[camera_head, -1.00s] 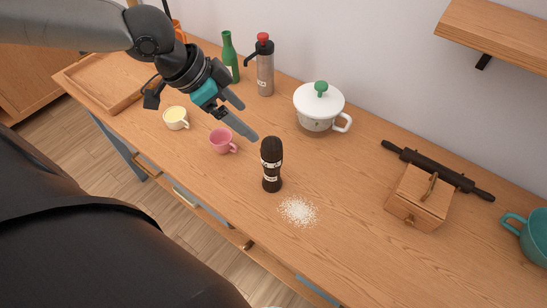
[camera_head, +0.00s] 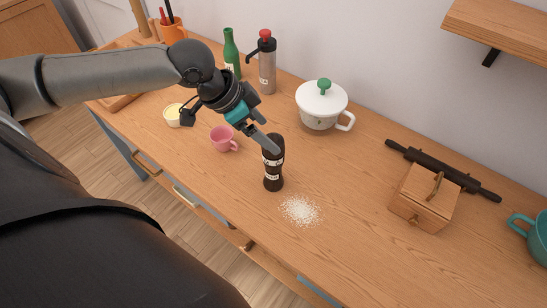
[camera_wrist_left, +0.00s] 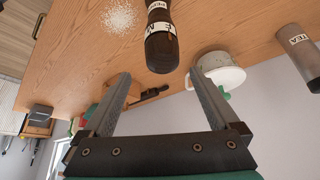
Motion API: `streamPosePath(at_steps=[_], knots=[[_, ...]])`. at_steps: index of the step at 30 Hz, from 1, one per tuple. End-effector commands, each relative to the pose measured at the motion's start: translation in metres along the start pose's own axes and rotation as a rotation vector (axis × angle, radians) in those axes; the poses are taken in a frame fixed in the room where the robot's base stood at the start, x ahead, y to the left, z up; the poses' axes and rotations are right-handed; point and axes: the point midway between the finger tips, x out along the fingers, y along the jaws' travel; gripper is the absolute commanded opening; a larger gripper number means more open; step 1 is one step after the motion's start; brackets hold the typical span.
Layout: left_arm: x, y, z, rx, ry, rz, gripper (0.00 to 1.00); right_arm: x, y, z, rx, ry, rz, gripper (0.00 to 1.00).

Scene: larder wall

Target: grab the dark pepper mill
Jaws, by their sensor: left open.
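The dark pepper mill (camera_head: 273,170) stands upright on the wooden counter in the head view, with pale labels on its body. My left gripper (camera_head: 268,142) is open, its fingers close to the mill's top on the near-left side; I cannot tell if they touch it. In the left wrist view the mill (camera_wrist_left: 161,45) shows upside down, beyond the fingertips and roughly between the line of the two fingers. The open left gripper (camera_wrist_left: 158,85) holds nothing there. My right gripper is not in view.
White grains (camera_head: 300,211) lie beside the mill. A pink cup (camera_head: 222,138), a lidded white pot (camera_head: 322,105), a steel flask (camera_head: 267,68) and a green bottle (camera_head: 231,52) stand around. A wooden box (camera_head: 424,197) and rolling pin (camera_head: 442,169) lie right. The counter's front middle is clear.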

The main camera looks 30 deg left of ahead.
Motion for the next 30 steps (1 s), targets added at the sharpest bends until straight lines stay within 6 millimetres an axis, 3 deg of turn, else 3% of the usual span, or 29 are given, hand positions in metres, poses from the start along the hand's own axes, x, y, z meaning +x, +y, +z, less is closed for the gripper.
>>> streamPosePath(at_steps=[12, 23, 30], knots=[[0.045, -0.004, 0.003, -0.002, 0.001, 0.002, 0.95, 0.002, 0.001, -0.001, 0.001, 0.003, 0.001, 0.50], [0.051, -0.004, 0.003, 0.001, -0.001, 0.001, 0.95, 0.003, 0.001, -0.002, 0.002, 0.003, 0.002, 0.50], [0.051, -0.004, 0.003, 0.000, -0.001, 0.001, 0.69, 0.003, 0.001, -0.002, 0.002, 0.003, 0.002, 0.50]])
